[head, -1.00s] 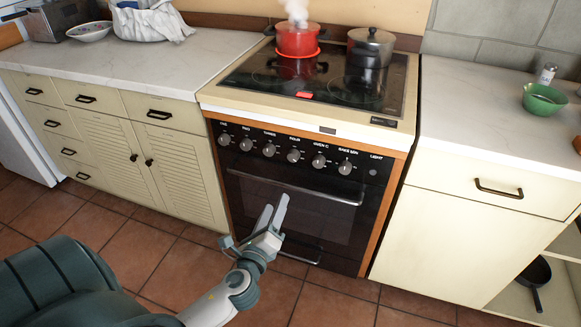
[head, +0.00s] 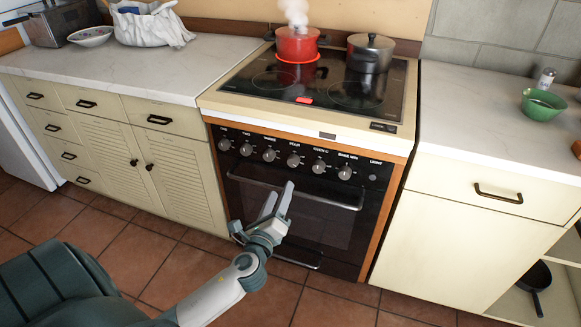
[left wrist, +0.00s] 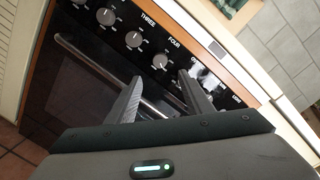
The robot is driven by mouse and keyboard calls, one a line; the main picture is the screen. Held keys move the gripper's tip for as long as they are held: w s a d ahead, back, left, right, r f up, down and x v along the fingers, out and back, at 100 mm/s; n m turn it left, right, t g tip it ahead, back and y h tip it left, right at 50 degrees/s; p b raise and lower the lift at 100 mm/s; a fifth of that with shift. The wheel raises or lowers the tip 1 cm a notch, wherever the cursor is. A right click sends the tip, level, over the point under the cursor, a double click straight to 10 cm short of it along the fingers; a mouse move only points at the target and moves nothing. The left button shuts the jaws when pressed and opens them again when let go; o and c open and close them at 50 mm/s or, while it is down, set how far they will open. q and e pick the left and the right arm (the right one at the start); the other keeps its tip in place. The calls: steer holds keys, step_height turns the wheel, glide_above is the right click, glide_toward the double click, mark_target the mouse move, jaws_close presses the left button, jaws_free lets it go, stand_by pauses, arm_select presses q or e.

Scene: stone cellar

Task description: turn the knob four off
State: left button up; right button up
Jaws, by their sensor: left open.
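Knob four (head: 293,160) is a grey round knob in the row on the stove's black front panel, fourth from the left. It also shows in the left wrist view (left wrist: 160,61), below and left of the FOUR label. Its exact setting is too small to tell. My left gripper (head: 281,190) is open and empty, in front of the oven door and below the knob row. In the left wrist view its fingers (left wrist: 121,56) are spread wide; the right fingertip is close beside knob four in the picture. No contact shows. My right gripper is not in view.
A steaming red pot (head: 297,46) sits over a glowing ring on the cooktop (head: 325,97). A dark lidded pot (head: 370,54) stands beside it. The oven handle (head: 338,202) runs below the knobs. Counters flank the stove; a green bowl (head: 543,105) stands on the right one.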

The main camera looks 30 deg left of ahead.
mark_target(292, 163)
arm_select(q)
steer(key=x, duration=1.1)
steer(key=shift+w, duration=0.15)
steer(key=shift+w+a, duration=0.1)
steer(key=shift+w, duration=0.4)
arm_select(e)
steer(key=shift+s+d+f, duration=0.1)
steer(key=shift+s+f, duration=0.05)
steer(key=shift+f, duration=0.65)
arm_select(q)
steer(key=shift+c, duration=0.4)
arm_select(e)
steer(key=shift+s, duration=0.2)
arm_select(q)
steer(key=c, duration=1)
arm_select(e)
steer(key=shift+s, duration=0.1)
